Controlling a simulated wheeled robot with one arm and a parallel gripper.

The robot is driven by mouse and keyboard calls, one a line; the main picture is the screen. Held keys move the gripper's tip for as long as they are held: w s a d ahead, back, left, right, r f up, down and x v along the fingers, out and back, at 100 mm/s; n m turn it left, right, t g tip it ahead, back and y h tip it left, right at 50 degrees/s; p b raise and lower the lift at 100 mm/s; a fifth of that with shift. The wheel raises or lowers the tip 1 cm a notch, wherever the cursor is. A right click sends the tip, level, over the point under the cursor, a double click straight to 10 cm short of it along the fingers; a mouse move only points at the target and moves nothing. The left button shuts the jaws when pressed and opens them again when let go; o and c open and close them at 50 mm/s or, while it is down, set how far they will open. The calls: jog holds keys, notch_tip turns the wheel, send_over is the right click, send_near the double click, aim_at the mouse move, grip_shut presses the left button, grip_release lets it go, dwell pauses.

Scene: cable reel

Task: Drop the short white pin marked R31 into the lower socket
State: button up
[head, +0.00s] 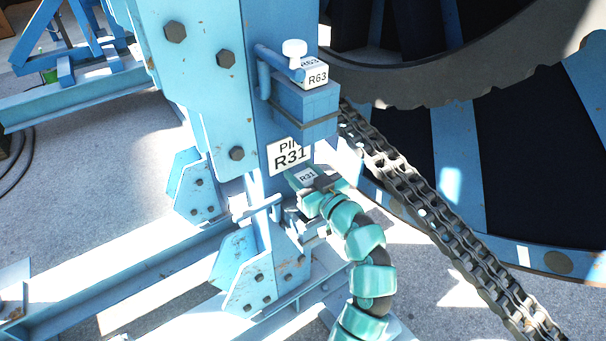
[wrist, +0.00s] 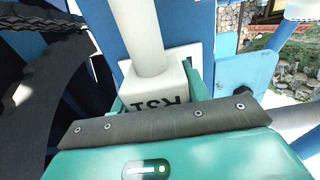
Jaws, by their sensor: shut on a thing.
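The white pin marked R31 (head: 307,176) is in my gripper (head: 318,184), beside the lower part of the blue post. In the wrist view, its white block (wrist: 160,95) sits at the jaws with the R31 mark upside down. A white round shaft (wrist: 147,35) extends from the block toward the top of the picture. My gripper is shut on the pin. Blue metalwork with a handle bar (head: 256,208) lies just below and left of my gripper. The lower socket cannot be made out clearly; my gripper and arm cover part of that area.
A white sign reading R31 (head: 288,156) is on the post above my gripper. Higher up, a white block marked R63 (head: 316,74) sits on a blue housing (head: 307,108). A heavy chain (head: 410,185) and large reel (head: 530,150) are close on the right.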

jog(key=shift+f+b, duration=1.15)
jog(key=shift+b, duration=0.4)
jog(key=shift+b, duration=0.4)
jog(key=shift+f, duration=0.2)
dwell(0.4)
jog(key=shift+f+b, duration=0.35)
jog(key=shift+b, duration=0.25)
jog(key=shift+f+b, duration=0.9)
jog(key=shift+b, duration=0.1)
jog(key=shift+f+b, duration=0.35)
jog(key=shift+b, duration=0.05)
jog(key=shift+f+b, duration=0.7)
jog(key=shift+b, duration=0.05)
jog(key=shift+f+b, duration=0.7)
jog(key=shift+b, duration=0.05)
